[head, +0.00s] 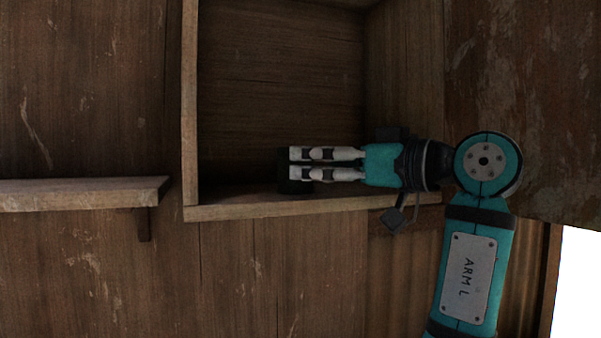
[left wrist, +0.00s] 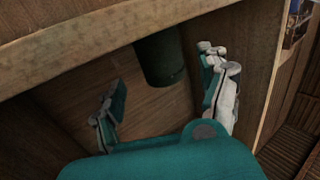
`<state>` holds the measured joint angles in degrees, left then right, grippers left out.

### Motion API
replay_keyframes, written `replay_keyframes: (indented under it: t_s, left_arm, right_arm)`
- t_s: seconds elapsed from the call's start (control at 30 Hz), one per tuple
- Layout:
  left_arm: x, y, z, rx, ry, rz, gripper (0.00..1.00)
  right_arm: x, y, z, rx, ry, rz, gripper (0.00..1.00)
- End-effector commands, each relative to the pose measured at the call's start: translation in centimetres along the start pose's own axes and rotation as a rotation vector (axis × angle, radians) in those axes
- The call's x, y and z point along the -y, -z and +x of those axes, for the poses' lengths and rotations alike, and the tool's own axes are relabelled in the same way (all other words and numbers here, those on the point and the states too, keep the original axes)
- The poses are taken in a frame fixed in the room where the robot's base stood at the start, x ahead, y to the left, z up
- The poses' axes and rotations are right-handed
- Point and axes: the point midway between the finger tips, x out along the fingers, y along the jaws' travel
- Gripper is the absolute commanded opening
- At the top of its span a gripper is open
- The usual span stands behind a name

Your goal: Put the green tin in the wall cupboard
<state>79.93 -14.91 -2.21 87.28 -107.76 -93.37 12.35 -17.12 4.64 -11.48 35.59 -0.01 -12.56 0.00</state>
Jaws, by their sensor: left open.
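The wall cupboard (head: 190,110) is open at the front in the head view, and its dark wooden inside shows. My left gripper (head: 292,165) reaches into its lower part from the right, just above the bottom board. The gripper is open, and its fingers also show spread apart in the left wrist view (left wrist: 163,88). The dark green tin (left wrist: 161,60) is in the left wrist view, on a wooden surface beyond and between the fingertips, with a gap to each finger. Its upper part is cut off by a wooden edge. My right gripper is not in view.
A wooden shelf (head: 80,194) sticks out from the plank wall left of the cupboard. A worn brown panel (head: 530,100) stands at the cupboard's right side. The cupboard's bottom edge (head: 270,208) runs close under my left gripper. The upper inside of the cupboard is clear.

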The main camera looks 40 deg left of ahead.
Motion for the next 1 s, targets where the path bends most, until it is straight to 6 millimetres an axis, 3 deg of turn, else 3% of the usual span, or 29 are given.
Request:
replay_keyframes:
  t_s: [0.1,0.33,1.0]
  left_arm:
    - [0.0,-0.3,-2.7,0.0,-0.003,-0.001,0.77]
    - [0.0,-0.1,-5.8,0.001,-0.001,0.0,0.77]
    - [-0.3,-0.2,-6.4,-0.004,-0.004,0.008,0.77]
  right_arm:
    - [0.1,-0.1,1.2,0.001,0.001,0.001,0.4]
    - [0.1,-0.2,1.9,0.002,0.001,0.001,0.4]
    - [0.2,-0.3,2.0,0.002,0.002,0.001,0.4]
